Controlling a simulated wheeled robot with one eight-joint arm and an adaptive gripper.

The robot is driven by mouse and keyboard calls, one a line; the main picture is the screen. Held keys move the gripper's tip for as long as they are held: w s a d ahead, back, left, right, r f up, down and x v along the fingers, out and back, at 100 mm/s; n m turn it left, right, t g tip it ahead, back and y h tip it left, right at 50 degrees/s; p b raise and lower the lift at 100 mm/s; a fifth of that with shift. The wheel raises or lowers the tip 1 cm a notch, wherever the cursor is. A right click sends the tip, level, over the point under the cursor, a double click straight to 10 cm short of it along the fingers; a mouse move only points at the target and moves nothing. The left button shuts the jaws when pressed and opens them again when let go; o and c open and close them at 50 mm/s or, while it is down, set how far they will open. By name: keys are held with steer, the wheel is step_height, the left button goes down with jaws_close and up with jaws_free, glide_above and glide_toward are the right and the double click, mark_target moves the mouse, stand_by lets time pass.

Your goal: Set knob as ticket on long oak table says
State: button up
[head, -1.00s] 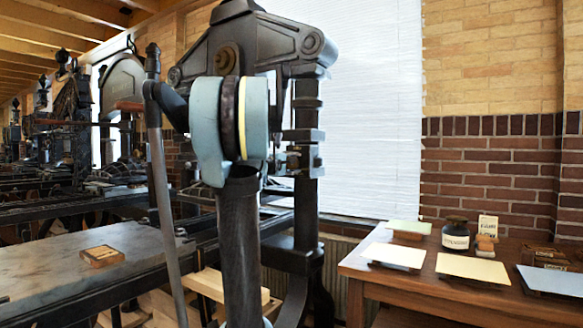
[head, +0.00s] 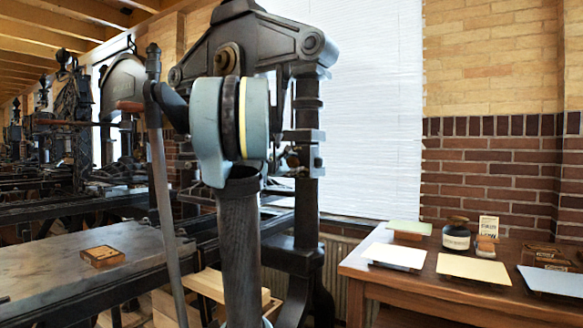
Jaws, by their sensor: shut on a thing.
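A small upright ticket (head: 488,227) stands in a wooden block on the brown wooden table (head: 357,274) at the right. It bears dark lettering in two lines, too small to read with certainty. A dark iron hand press (head: 308,225) stands in the middle, behind my arm. A round brass-coloured piece (head: 228,58) shows on its head, above my arm's pale blue joint; I cannot tell whether it is the knob. My arm rises from the bottom and covers much of the press. My gripper cannot be made out; it is hidden behind my arm or the press.
Pale sheets (head: 474,268) on low supports, a labelled dark jar (head: 456,238) and a brown box (head: 550,257) are on the table. A long lever (head: 162,190) hangs left of my arm. A stone slab (head: 60,262) holds a small wooden block (head: 103,257). More presses stand behind, left.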

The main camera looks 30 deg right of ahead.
stand_by(0.3)
steer(key=o, duration=1.1)
steer(key=v, duration=1.2)
steer(key=shift+w+f, duration=0.15)
